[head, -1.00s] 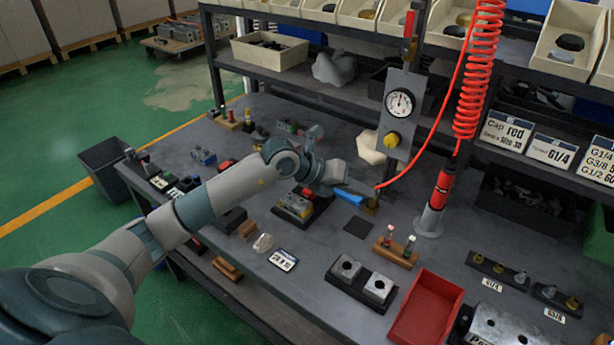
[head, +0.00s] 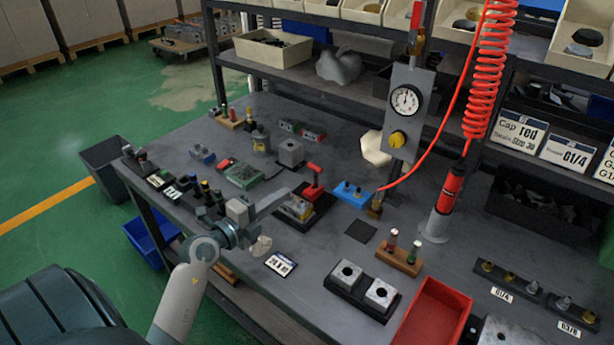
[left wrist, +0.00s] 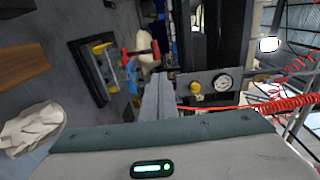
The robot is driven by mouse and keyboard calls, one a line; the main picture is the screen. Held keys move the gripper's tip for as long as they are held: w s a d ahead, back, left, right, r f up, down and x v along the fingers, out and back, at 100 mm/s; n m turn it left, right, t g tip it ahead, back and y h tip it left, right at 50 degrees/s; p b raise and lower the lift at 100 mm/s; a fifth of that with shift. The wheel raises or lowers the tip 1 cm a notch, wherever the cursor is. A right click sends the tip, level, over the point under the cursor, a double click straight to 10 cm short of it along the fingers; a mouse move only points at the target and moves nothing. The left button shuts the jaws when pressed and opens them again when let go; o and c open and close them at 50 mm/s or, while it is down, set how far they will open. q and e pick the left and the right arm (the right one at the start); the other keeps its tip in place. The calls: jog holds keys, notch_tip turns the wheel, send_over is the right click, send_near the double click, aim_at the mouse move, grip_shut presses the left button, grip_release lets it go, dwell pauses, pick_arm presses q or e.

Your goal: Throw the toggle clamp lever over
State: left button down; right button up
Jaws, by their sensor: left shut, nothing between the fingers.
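The toggle clamp (head: 299,208) sits on a dark base plate in the middle of the bench, with a grey and yellow block in it. Its red lever (head: 315,180) stands up at the back of the base in the head view. The clamp (left wrist: 103,66) and red lever (left wrist: 143,50) also show in the left wrist view. My left gripper (head: 285,194) is shut and empty, just left of the lever in the head view and apparently apart from it. Its closed fingers (left wrist: 160,95) show in the left wrist view. My right gripper is out of view.
A blue block (head: 351,194) lies right of the lever. The gauge panel (head: 405,110) and red coiled hose (head: 487,70) stand behind it. A red tray (head: 432,315) is at front right.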

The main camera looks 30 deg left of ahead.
aim_at(313, 169)
pick_arm(q)
jog(key=shift+s+a+f+n+y, duration=0.25)
jog(key=shift+s+a, duration=0.1)
jog(key=shift+a, duration=0.1)
jog(key=shift+s+a+f+n+y, duration=0.15)
jog(key=shift+s+a+y, duration=0.15)
jog(key=shift+a, duration=0.1)
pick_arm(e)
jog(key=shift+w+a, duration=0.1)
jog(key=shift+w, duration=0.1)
